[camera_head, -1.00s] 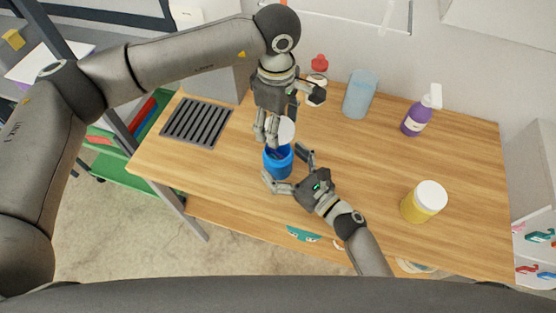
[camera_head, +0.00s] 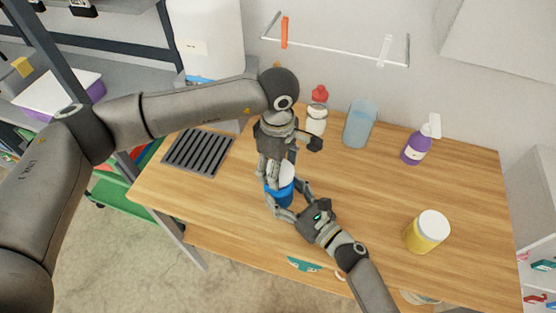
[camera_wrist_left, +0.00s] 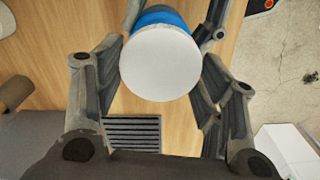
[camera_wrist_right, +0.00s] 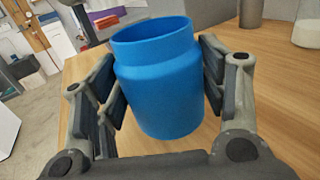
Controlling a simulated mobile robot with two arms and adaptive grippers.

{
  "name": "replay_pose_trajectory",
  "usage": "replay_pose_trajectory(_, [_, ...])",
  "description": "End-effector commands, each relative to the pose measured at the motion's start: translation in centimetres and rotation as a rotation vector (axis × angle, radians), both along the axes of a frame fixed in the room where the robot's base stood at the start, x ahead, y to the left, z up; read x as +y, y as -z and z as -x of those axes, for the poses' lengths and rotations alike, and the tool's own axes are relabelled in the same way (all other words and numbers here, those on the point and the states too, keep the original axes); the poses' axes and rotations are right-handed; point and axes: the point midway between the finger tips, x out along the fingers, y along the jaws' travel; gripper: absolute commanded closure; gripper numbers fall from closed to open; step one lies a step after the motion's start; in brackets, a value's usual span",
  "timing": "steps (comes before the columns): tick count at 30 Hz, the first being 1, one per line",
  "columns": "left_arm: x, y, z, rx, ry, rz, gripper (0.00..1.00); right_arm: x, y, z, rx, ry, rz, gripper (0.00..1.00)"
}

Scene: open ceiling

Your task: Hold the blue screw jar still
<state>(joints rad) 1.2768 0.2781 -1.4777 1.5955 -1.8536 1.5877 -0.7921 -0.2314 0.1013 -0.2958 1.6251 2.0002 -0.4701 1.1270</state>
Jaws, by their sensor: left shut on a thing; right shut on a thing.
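The blue screw jar (camera_head: 281,194) stands upright on the wooden table between the fingers of my right gripper (camera_head: 287,201). In the right wrist view the jar (camera_wrist_right: 158,90) shows an open top, with a finger on each side. My left gripper (camera_head: 276,170) is directly above, shut on a round white lid (camera_head: 287,172). In the left wrist view the lid (camera_wrist_left: 161,77) sits between the fingers and covers part of the jar. The lid is outside the right wrist view; the gap between lid and jar rim is hard to judge.
A dark ribbed grate (camera_head: 198,152) lies left on the table (camera_head: 365,190). Behind are a red-capped bottle (camera_head: 316,118), a clear blue cup (camera_head: 359,122) and a purple spray bottle (camera_head: 415,148). A yellow jar with white lid (camera_head: 427,232) stands right. The table between is clear.

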Motion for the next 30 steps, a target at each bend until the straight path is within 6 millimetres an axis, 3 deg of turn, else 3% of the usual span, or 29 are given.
replay_pose_trajectory(16, [0.0, 0.3, 0.0, -0.001, 0.0, 0.0, 0.46, 0.0, 0.0, 0.0, 0.0, 0.0, 0.0, 0.77])
replay_pose_trajectory(30, [-0.1, 2.0, 0.0, -0.002, -0.001, 0.001, 0.46, 0.0, 0.0, 0.0, 0.0, 0.0, 0.0, 0.77])
